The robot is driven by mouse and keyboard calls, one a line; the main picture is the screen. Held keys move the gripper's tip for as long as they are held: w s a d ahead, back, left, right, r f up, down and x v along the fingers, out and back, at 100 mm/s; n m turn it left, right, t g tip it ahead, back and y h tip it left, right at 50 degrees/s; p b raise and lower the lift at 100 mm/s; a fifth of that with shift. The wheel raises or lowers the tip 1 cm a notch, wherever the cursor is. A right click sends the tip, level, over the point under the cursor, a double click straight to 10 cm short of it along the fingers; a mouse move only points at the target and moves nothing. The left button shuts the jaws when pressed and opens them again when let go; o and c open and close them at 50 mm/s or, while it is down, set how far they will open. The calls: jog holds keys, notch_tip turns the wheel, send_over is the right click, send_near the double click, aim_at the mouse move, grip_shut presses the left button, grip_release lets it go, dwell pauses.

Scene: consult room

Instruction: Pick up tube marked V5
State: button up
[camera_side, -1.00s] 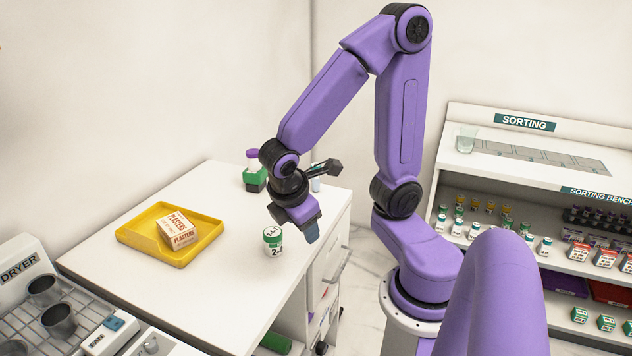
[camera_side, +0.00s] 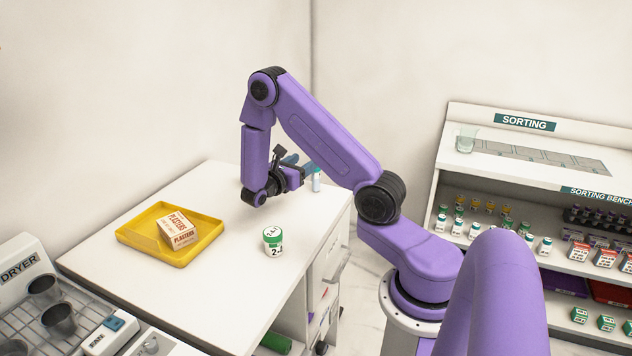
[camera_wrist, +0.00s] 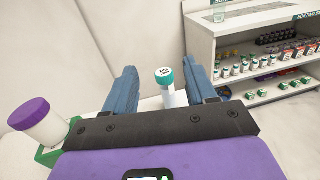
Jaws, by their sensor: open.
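A small white tube with a teal cap (camera_side: 316,181) stands upright near the desk's back right edge. In the wrist view the teal-capped tube (camera_wrist: 168,88) shows in the gap between my blue fingers, nearer the right one; the mark on its cap is too small to read. My gripper (camera_side: 300,163) is open and empty, lying low and pointing toward this tube; it also shows in the wrist view (camera_wrist: 161,68). A tube with a purple cap (camera_wrist: 38,120) stands in a green holder (camera_wrist: 50,154) at the wrist view's left; my arm hides it in the side view.
A white jar with a green lid (camera_side: 273,241) stands at the desk's front right. A yellow tray (camera_side: 150,248) holding a plasters box (camera_side: 179,231) lies to the left. A sorting bench (camera_side: 458,125) stands beyond the desk at right. The desk's middle is clear.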

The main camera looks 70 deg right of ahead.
send_near(314, 179)
jog(key=d, duration=0.4)
jog(key=shift+s+d+f, duration=0.1)
jog(key=shift+s+d, duration=0.25)
jog(key=shift+s, duration=0.05)
jog(key=shift+s+d, duration=0.2)
jog(key=shift+d, duration=1.45)
jog(key=shift+s+d, duration=0.25)
jog(key=shift+d, duration=1.4)
jog(key=c, duration=1)
